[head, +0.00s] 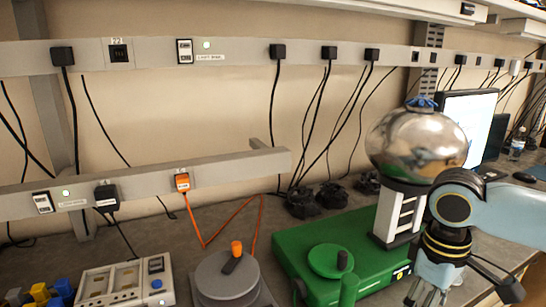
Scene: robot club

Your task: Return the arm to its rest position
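My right arm (495,207) is light blue and comes in from the right edge. It bends down at a joint beside the silver globe, in front of the bench. My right gripper (428,296) hangs below it at the bottom edge, pointing down. Its fingertips are cut off by the frame, so I cannot tell whether it is open or shut. I see nothing held in its visible part. My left arm and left gripper are not in view.
A silver globe (415,140) on a pale column stands close beside my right arm. Left of the arm are a green machine (310,245), a grey round device (226,277) and a white control box (125,283). A monitor (470,120) stands behind. Cables hang from wall rails.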

